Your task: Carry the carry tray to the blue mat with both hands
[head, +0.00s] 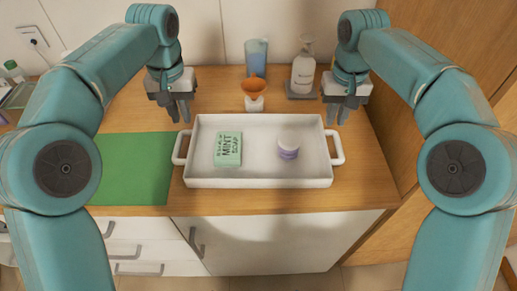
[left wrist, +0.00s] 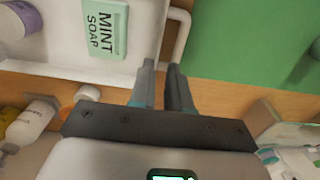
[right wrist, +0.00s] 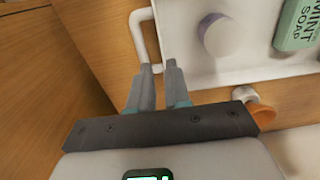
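The white carry tray (head: 205,126) sits on the wooden cart top, with a left handle (head: 179,148) and a right handle (head: 337,147). It holds a green mint soap box (head: 228,149) and a small white-and-purple jar (head: 288,147). A green mat (head: 135,165) lies left of the tray; I see no blue mat. My left gripper (head: 180,112) is open and empty, behind the left handle; its tips (left wrist: 160,68) show near that handle. My right gripper (head: 340,112) is open and empty, behind the right handle; its tips (right wrist: 158,67) show near that handle.
A blue cup (head: 256,57), a small white pot with an orange top (head: 254,90) and a pump bottle (head: 303,68) stand behind the tray. A wooden panel (head: 450,50) rises at the right. A green-capped bottle (head: 14,71) stands far left. The mat is bare.

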